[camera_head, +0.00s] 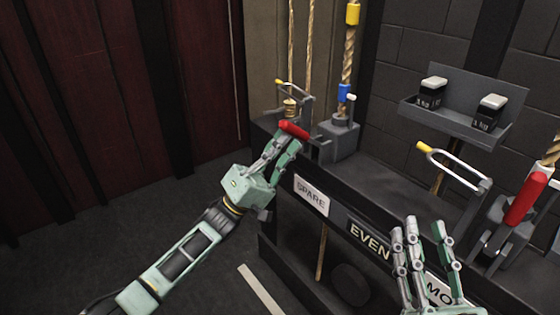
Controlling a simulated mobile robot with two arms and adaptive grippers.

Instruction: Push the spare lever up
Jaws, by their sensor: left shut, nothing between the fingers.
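The spare lever has a red handle (293,129) at the left end of the rail, above the white SPARE label (311,195). It slants, with the red end toward me. My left gripper (287,143) is shut and empty. Its fingertips are just below the red handle and look close to or touching it; I cannot tell which. My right gripper (424,226) is in front of the rail near the EVEN label, with its fingers apart and nothing between them.
Another red lever handle (526,200) stands at the right. A metal loop with a yellow tip (455,165) sticks out between. Two dark boxes with white tops (432,92) sit on a shelf. Ropes (348,55) rise behind the spare lever. Open floor lies left.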

